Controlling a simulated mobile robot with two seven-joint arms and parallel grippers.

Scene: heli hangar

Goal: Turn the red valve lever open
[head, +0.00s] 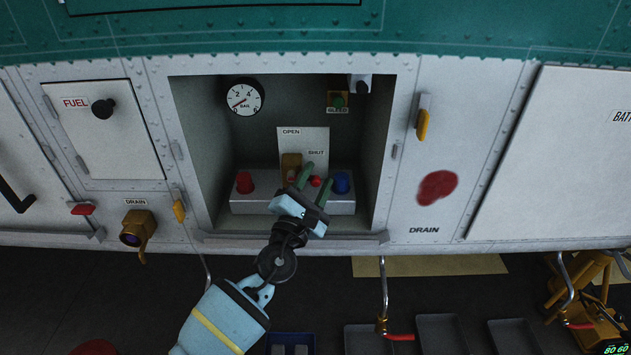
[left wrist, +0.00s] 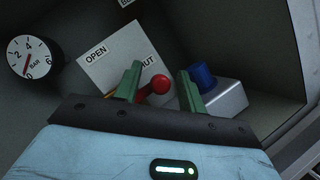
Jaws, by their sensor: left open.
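The red valve lever shows as a red ball knob (head: 315,181) in the recessed panel, below the white OPEN/SHUT plate (head: 303,142) and close to the SHUT label. In the left wrist view the red knob (left wrist: 160,84) sits between the two green fingers, with its shaft running down left, partly hidden. My left gripper (head: 317,175) is open, with its fingers on either side of the knob; I cannot tell whether they touch it. It also shows in the left wrist view (left wrist: 158,70). My right gripper is not in view.
A grey block (head: 250,204) carries a red cap (head: 244,182) and a blue cap (head: 341,182) beside the lever. A pressure gauge (head: 243,97) sits upper left in the recess. The recess walls and lower sill (head: 350,238) surround the hand. Trays (head: 440,332) lie below.

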